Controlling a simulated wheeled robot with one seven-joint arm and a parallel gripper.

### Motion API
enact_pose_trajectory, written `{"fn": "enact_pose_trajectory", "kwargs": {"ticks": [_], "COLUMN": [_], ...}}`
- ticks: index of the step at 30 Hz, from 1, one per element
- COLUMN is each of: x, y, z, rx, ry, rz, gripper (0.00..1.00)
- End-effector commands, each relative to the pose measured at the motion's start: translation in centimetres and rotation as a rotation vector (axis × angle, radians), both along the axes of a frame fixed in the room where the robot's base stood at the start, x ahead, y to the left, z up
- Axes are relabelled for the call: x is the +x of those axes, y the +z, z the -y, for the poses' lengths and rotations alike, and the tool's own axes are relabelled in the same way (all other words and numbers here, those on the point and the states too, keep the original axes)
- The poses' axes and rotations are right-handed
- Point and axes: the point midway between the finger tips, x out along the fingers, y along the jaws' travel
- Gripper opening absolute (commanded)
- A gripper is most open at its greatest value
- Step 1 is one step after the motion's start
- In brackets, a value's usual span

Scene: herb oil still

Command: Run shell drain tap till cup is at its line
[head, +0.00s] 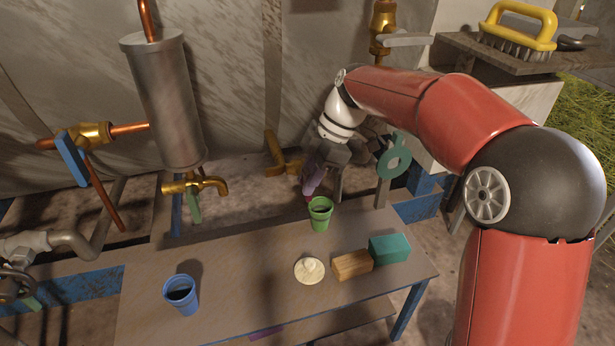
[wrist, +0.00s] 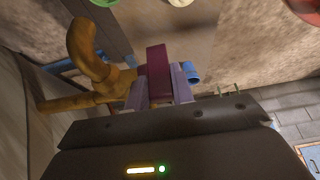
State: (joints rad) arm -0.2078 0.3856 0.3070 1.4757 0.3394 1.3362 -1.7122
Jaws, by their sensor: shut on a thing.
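My gripper (head: 311,188) is low beside a brass tap (head: 283,160) at the back of the bench. In the wrist view its lavender fingers (wrist: 159,88) are shut on a dark magenta lever (wrist: 157,60), with the brass tap's curved spout (wrist: 90,55) to the left. A green cup (head: 320,216) stands upright on the bench just in front of my gripper. A blue cup (head: 181,296) stands at the front left with a dark inside. A grey metal cylinder (head: 165,100) has a brass tap (head: 196,184) with a green lever below it. No running liquid or fill line can be made out.
A pale round dish (head: 309,270), a wooden block (head: 352,265) and a teal block (head: 389,248) sit on the bench (head: 240,285). A teal ring tag (head: 394,158) is right of my gripper. A blue-levered valve (head: 85,140) is left. A yellow brush (head: 520,28) lies on a shelf.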

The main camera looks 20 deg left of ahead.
Motion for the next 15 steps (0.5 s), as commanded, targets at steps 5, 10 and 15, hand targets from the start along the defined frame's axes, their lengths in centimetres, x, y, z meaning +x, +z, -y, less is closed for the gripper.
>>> {"fn": "enact_pose_trajectory", "kwargs": {"ticks": [5, 10, 15], "x": [0.13, 0.13, 0.12], "y": [-0.05, -0.01, -0.01], "z": [0.14, 0.11, 0.12], "rx": [0.045, 0.062, 0.064], "ry": [-0.002, -0.002, -0.002], "rz": [-0.026, -0.036, -0.038], "gripper": [0.01, 0.01, 0.01]}}
